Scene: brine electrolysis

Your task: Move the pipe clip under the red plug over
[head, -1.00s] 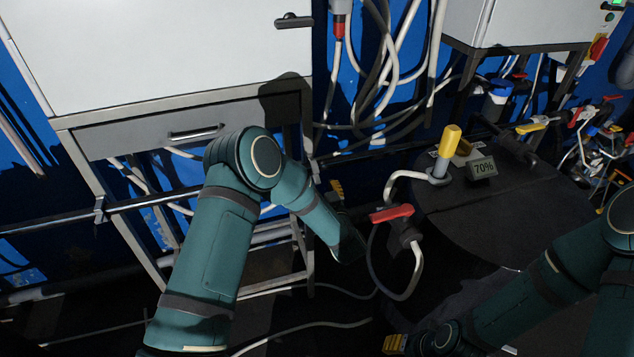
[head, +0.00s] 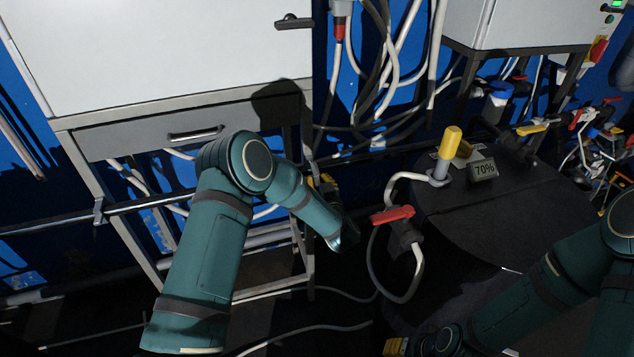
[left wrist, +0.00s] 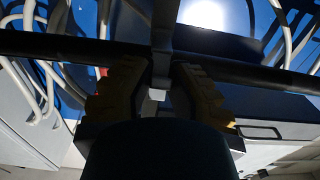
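The red plug (head: 339,31) hangs under a socket at the top centre of the head view. A dark horizontal pipe (left wrist: 265,77) crosses the left wrist view. A grey upright piece, seemingly the pipe clip (left wrist: 163,40), crosses it at the centre. My left gripper (left wrist: 164,68) has its yellow fingers apart on either side of this piece; I cannot tell whether either finger touches it. In the head view my forearm hides most of that gripper and the clip. My right gripper (head: 396,346) shows only a yellow bit at the bottom edge.
A large grey cabinet (head: 160,50) with a drawer stands at left. White and black cables (head: 385,70) hang behind the pipe. A red-handled valve (head: 393,214) with a looped hose and a black drum (head: 490,220) with a 70% display are right of my left arm.

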